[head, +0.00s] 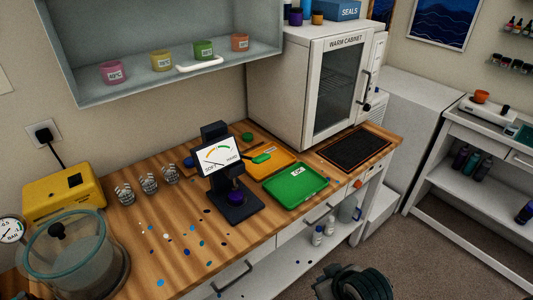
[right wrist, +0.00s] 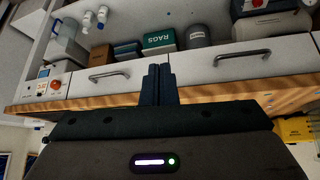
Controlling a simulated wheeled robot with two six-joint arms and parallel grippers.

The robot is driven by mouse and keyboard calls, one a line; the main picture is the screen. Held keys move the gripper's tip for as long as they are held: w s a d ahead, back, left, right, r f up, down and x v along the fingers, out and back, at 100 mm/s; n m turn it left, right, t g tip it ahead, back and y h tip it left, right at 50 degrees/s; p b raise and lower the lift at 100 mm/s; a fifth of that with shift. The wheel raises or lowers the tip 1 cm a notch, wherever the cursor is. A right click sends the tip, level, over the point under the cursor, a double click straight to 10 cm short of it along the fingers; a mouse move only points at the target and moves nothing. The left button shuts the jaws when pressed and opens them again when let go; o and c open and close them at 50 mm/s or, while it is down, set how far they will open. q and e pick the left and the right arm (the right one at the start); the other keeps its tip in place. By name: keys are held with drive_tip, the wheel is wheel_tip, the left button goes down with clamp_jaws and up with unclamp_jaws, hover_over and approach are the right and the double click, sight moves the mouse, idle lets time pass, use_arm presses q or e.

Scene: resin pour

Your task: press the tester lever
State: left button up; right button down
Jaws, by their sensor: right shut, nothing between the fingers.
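The tester (head: 229,180) is a black stand on the wooden bench, with a tilted dial face (head: 218,155) marked SOFT and HARD. A lever with a green grip (head: 261,158) appears to stick out from its right side, above the orange tray. A small purple piece (head: 236,197) sits on the tester's base, under the head. My right gripper shows in the right wrist view (right wrist: 158,85), with its two dark fingers together and empty, in front of the bench's drawer fronts. It is apart from the tester. My left gripper is in neither view.
A green tray (head: 296,186) and an orange tray (head: 268,166) lie right of the tester. Left are several clear cups (head: 148,183), a yellow box (head: 63,192) and a glass chamber (head: 72,258). A warm cabinet (head: 312,90) stands behind. Coloured spots dot the front bench.

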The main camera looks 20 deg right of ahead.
drive_tip(key=w+a+r+n+t+y, duration=0.1)
drive_tip(key=w+r+t, duration=0.3)
drive_tip(key=w+r, duration=0.6)
drive_tip(key=w+a+r+n+t+y, duration=0.1)
drive_tip(key=w+r+t+y, duration=0.3)
drive_tip(key=w+r, duration=0.6)
wheel_tip(320, 180, up, 5)
drive_tip(key=shift+w+a+f+t, duration=0.15)
drive_tip(key=shift+a+t, duration=0.4)
drive_tip(key=shift+t, duration=0.05)
drive_tip(key=p, duration=0.4)
hover_over(264, 157)
drive_tip(key=shift+f, duration=0.3)
drive_tip(key=f, duration=0.1)
drive_tip(key=f+p, duration=0.1)
drive_tip(key=f, duration=0.1)
drive_tip(key=shift+s, duration=0.25)
drive_tip(key=shift+s+d+f+p, duration=0.15)
drive_tip(key=shift+s+f+p, duration=0.25)
drive_tip(key=shift+f, duration=0.15)
